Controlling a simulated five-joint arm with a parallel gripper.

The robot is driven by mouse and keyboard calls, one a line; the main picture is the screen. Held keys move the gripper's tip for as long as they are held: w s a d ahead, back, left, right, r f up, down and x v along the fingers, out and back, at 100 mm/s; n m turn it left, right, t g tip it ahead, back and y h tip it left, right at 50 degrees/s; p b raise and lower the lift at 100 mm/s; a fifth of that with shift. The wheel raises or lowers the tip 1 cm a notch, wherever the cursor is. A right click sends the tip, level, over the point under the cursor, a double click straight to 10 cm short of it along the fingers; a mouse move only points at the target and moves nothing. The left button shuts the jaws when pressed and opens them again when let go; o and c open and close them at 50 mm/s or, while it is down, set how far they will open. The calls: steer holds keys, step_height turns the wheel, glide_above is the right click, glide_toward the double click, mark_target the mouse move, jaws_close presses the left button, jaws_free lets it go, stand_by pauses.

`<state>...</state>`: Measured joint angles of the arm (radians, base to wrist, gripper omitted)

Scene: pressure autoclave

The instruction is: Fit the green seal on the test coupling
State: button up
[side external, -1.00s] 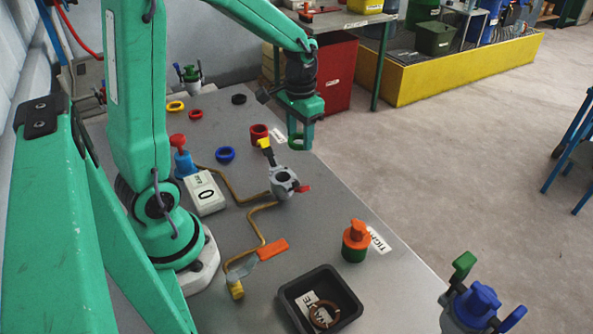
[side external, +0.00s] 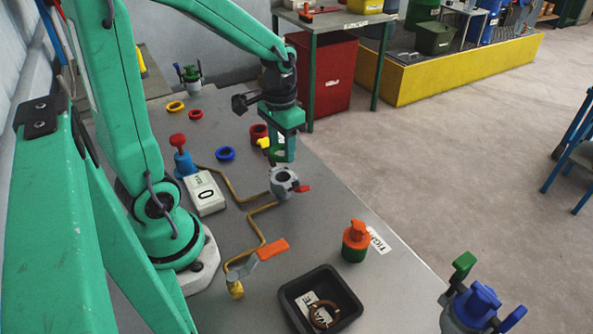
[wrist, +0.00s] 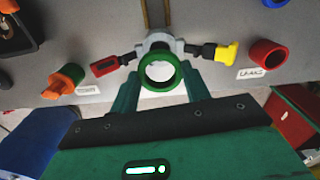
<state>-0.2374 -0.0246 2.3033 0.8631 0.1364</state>
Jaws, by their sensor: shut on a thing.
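The green seal (wrist: 161,89) is a ring held between the two fingers of my gripper (wrist: 160,74) in the wrist view. My gripper (side external: 283,157) is shut on it, above the test coupling in the side view. The grey test coupling (side external: 283,178) sits on the bench with a red-tipped lever on one side and a yellow-tipped one on the other. In the wrist view the coupling (wrist: 154,41) shows behind and partly through the ring. The seal appears apart from it, though the exact gap is hard to tell.
A red cup (wrist: 268,53) stands by the LEAKS label. An orange-and-green piece (side external: 355,242) stands by the other label. A black tray (side external: 290,290) holds a brown ring. Blue (side external: 225,153), yellow (side external: 175,106) and red (side external: 196,114) rings lie at the back. A pipe with an orange lever (side external: 272,248) runs along the bench.

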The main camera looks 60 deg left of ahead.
steer(key=shift+f, duration=2.8)
steer(key=o, duration=1)
steer(key=shift+r, duration=3.85)
steer(key=s+d+r+t, duration=0.2)
steer(key=r, duration=0.1)
steer(key=s+d+r+t, duration=0.1)
steer(key=s+d+r, duration=0.1)
steer(key=r, duration=0.1)
steer(key=s+d+r+m+t, duration=0.1)
steer(key=s+d+r+t, duration=0.1)
steer(key=d+r, duration=0.1)
steer(key=shift+s+r+t, duration=0.3)
steer(key=shift+r, duration=0.05)
